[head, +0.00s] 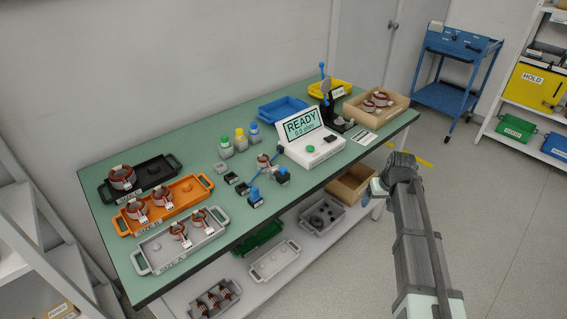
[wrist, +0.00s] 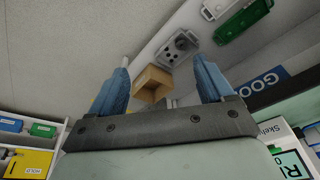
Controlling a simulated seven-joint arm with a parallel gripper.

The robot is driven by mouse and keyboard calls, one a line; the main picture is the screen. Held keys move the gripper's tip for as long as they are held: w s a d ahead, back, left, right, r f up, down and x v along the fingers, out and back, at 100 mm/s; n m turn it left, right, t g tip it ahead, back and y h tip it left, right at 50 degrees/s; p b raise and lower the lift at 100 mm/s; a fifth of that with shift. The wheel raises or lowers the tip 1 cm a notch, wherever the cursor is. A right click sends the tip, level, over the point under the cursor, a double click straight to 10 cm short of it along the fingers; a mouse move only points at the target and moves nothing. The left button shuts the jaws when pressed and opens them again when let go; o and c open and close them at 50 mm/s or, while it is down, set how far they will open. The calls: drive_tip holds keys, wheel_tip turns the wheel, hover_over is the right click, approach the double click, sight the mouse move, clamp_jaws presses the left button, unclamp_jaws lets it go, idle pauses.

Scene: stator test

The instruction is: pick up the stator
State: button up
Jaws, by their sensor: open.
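Several stators, copper-red rings with white parts, stand on the green table. One stator (head: 122,177) is in the black tray (head: 160,178), two (head: 161,196) in the orange tray (head: 188,199), and two (head: 198,218) in the grey tray (head: 172,260). More stators (head: 380,98) sit in the tan tray (head: 397,111) at the far right. A small reddish-white part (head: 263,161), perhaps another stator, stands mid-table among blue-topped pieces. My gripper (head: 377,188) is off the table's front right edge, apart from every stator. In the wrist view its blue fingers (wrist: 162,67) are spread and empty.
A white tester reading READY (head: 318,153) and a dark stand (head: 327,98) occupy the table's right half. Bottles (head: 239,138) and a blue tray (head: 282,109) stand behind. The lower shelf holds bins and a cardboard box (head: 351,184). A blue cart (head: 446,95) stands at right.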

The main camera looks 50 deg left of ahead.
drive_tip(key=s+a+r+n, duration=0.1)
drive_tip(key=s+a+r, duration=0.15)
drive_tip(key=a, duration=0.35)
drive_tip(key=s+a+r+n+y, duration=0.1)
drive_tip(key=s+a+r, duration=0.1)
drive_tip(key=a+r, duration=0.3)
drive_tip(key=s+a+r+n, duration=0.1)
drive_tip(key=s+a+r, duration=0.15)
drive_tip(key=a, duration=0.45)
drive_tip(key=n+y, duration=0.1)
drive_tip(key=n, duration=0.2)
approach(264, 158)
drive_tip(key=shift+s+d+f+g, duration=0.1)
drive_tip(key=shift+d+f+g, duration=0.1)
drive_tip(key=shift+f, duration=0.4)
drive_tip(key=shift+d+f+g, duration=0.2)
drive_tip(key=shift+f, duration=0.4)
drive_tip(key=shift+a+x, duration=0.15)
drive_tip(key=shift+x, duration=1.2)
drive_tip(key=shift+a+x, duration=0.15)
drive_tip(key=shift+x, duration=1.15)
drive_tip(key=shift+s+r, duration=0.1)
drive_tip(key=shift+s, duration=0.1)
drive_tip(key=shift+c, duration=0.3)
drive_tip(key=c, duration=1.2)
drive_tip(key=shift+o, duration=0.2)
